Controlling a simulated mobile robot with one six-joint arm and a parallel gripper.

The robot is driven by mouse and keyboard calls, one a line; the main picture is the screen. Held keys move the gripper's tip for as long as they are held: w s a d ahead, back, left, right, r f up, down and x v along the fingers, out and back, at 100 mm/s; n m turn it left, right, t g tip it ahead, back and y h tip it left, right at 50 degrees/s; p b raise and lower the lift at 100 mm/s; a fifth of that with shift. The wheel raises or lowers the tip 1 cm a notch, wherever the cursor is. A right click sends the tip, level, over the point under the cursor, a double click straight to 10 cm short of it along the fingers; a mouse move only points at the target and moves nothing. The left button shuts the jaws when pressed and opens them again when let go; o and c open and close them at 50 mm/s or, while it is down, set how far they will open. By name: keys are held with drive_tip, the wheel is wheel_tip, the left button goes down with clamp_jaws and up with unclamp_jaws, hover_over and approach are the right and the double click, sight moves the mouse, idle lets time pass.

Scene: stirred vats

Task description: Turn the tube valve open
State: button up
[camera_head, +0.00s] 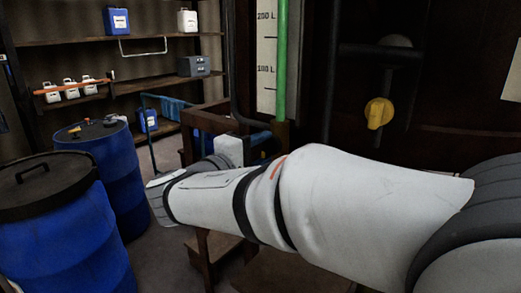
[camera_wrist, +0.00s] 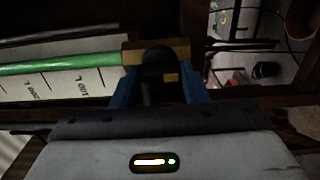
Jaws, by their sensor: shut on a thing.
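The green sight tube (camera_head: 281,60) runs down beside a white volume scale (camera_head: 266,55) to a brass-coloured valve body (camera_head: 281,130). In the wrist view, the green tube (camera_wrist: 60,63) lies sideways and ends in the brass-coloured block (camera_wrist: 182,48). A dark rounded valve handle (camera_wrist: 158,60) sits in front of this block. My gripper (camera_wrist: 158,76) has its blue fingers on either side of the handle and is shut on it. In the head view, my gripper (camera_head: 262,145) is at the tube's lower end, partly hidden by my arm. The handle's exact angle is unclear.
A yellow valve knob (camera_head: 378,112) is on a dark pipe at the right. Blue drums (camera_head: 112,165) stand at the left. Shelves (camera_head: 150,38) with containers are at the back. A wooden frame (camera_head: 205,120) stands close by my gripper. Some floor shows between drums and frame.

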drive_tip(key=o, duration=1)
drive_tip(key=v, duration=0.7)
drive_tip(key=shift+s+a, duration=0.25)
drive_tip(key=shift+s, duration=0.1)
